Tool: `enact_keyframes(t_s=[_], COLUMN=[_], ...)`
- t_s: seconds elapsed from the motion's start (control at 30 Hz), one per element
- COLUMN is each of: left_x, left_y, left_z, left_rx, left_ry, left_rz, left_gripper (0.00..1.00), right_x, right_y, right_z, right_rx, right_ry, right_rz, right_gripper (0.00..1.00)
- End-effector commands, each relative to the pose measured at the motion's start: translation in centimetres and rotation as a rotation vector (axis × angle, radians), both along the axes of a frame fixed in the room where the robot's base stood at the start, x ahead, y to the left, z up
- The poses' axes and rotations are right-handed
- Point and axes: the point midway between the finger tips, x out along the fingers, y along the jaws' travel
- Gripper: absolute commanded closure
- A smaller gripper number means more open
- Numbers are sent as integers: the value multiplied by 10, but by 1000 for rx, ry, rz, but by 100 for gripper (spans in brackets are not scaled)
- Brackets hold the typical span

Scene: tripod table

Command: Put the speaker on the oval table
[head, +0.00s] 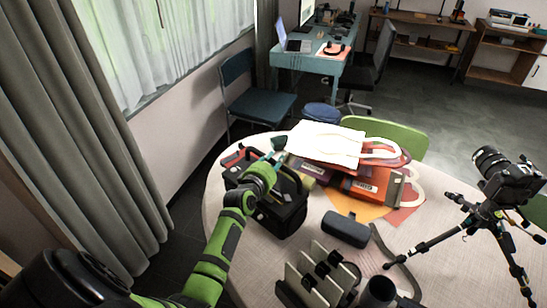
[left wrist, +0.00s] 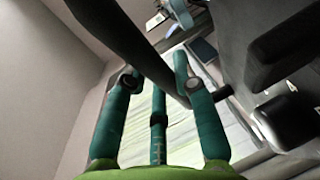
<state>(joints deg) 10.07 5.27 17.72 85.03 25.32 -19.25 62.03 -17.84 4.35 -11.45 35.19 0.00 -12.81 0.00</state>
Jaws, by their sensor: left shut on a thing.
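The oval table (head: 218,215) is pale and cloth-like, and its top is crowded. My left gripper (head: 276,157) is over the table's left part, at the top of a bulky black bag-like box (head: 283,217) with a raised handle. In the left wrist view the green fingers (left wrist: 158,82) are closed around a dark bar (left wrist: 125,35), which looks like that box's handle. The box appears to rest on or just above the table; I cannot tell which. A dark grey rounded block (head: 346,229) lies mid-table. I cannot tell for sure which of these is the speaker. My right gripper is out of view.
A white bag (head: 325,143) lies over red and orange items (head: 372,187) at the back. A camera on a tripod (head: 510,185) stands at the right. An upright holder (head: 318,275) and a dark cylinder (head: 379,292) stand in front.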

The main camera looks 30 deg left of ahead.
Motion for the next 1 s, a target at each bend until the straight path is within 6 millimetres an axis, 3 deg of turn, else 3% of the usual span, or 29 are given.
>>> enact_keyframes(t_s=[0.3,0.57,0.6,0.63,0.67,1.0], left_x=[2,2,-1,-1,-1,-2], left_y=[2,2,0,0,0,0], left_z=[-27,-31,-41,-41,-41,-40], left_rx=[8,7,0,0,0,-1], left_ry=[-17,-16,5,6,6,3], left_rz=[3,3,0,0,0,0], left_gripper=[100,100,65,53,49,49], right_x=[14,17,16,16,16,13], right_y=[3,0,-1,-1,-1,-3], right_z=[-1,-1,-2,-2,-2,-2], right_rx=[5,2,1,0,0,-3], right_ry=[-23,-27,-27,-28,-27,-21], right_rz=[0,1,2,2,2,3], right_gripper=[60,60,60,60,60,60])
